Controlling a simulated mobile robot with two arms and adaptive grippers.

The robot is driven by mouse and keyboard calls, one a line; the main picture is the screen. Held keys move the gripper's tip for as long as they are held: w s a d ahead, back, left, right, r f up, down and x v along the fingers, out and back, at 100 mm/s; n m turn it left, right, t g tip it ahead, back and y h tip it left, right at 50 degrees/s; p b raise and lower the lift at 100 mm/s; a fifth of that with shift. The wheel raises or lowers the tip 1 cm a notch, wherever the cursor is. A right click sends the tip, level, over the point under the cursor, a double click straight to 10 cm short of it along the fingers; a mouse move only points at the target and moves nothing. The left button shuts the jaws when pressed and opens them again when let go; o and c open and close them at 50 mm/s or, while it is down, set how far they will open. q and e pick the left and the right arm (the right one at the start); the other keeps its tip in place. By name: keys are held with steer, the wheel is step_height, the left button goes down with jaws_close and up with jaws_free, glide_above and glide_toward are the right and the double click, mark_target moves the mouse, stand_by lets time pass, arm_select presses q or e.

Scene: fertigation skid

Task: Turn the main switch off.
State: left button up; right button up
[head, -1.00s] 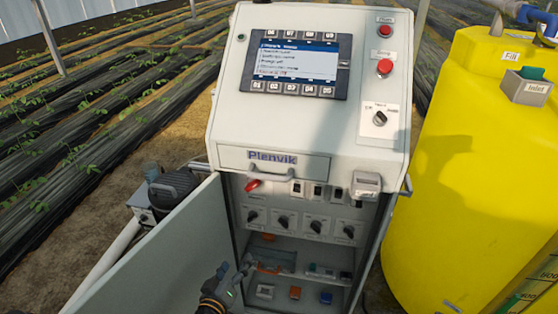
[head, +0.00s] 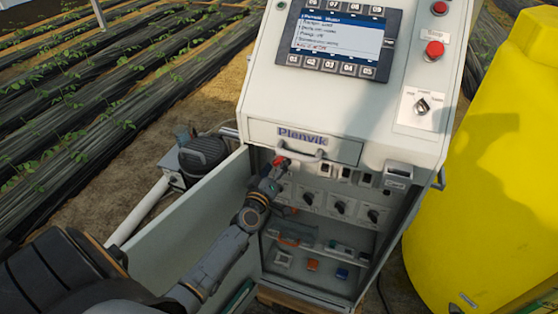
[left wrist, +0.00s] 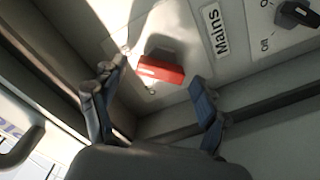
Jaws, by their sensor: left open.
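The main switch is a red handle (head: 281,160) at the upper left of the open cabinet, under the Plenvik drawer front. In the left wrist view the red handle (left wrist: 161,70) lies beside a "Mains" label (left wrist: 216,32). My left gripper (head: 273,174) reaches into the cabinet just below the handle. In the left wrist view its open fingers (left wrist: 160,80) stand on either side of the handle, with gaps between them and it. My gripper partly covers the switch area in the head view. My right gripper is not in view.
The cabinet door (head: 190,215) stands open on the left, near my left arm. Black rotary knobs (head: 340,207) sit right of my gripper. A shelf below holds small parts. A yellow tank (head: 500,170) stands on the right.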

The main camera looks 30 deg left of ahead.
arm_select(q)
steer(key=shift+x, duration=1)
steer(key=c, duration=1.2)
steer(key=shift+o, duration=0.2)
